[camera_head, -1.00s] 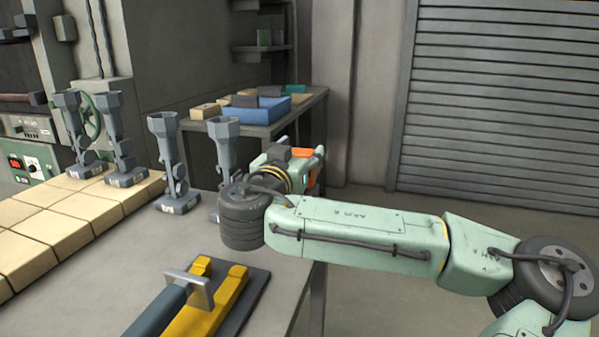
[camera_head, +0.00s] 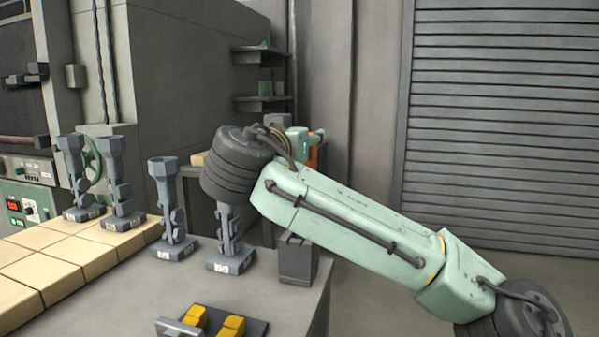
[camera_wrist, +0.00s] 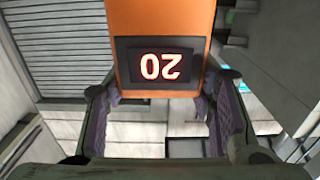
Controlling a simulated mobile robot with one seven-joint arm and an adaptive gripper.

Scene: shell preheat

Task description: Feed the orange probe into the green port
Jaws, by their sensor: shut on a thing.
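My gripper (camera_wrist: 160,100) is shut on the orange probe (camera_wrist: 160,20), with a finger on each side of it. The probe has a dark panel (camera_wrist: 160,66) with lit digits that read 20, seen upside down. In the head view my gripper (camera_head: 307,142) is mostly behind my own wrist, and only a sliver of the orange probe (camera_head: 313,157) shows. It is held above the far right of the table. I cannot pick out the green port in either view.
Several grey funnel-topped stands (camera_head: 169,205) stand along the table (camera_head: 200,290). A dark grey block (camera_head: 297,260) is near its right edge. Yellow pieces (camera_head: 215,322) lie at the front. Pale bricks (camera_head: 60,262) line the left. A roller shutter (camera_head: 500,120) is at right.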

